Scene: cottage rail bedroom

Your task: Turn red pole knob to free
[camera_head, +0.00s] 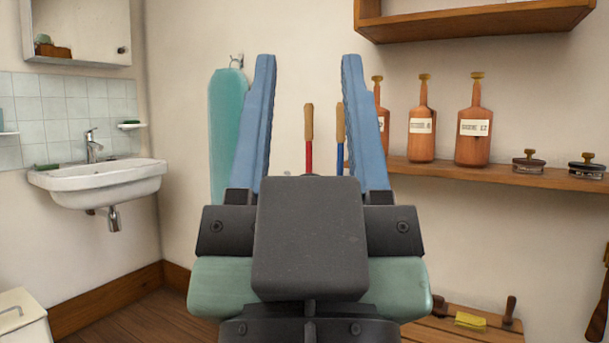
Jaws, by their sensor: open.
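My gripper (308,62) fills the middle of the camera_head view. Its two blue fingers point up and stand wide apart, with nothing between them that I can see held. Behind the gap, farther off, a thin red pole (309,158) stands upright with a tan top piece (309,122). Its lower part is hidden behind my gripper. I cannot tell whether the tan piece is the knob, nor how any knob is turned. A blue pole (340,156) with a similar tan top stands just to its right, beside my right finger.
A teal padded board (226,135) hangs on the wall behind my left finger. A shelf (520,178) on the right bears several brown bottles and small jars. A white sink (97,183) is at left. A low wooden bench (455,334) stands at lower right.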

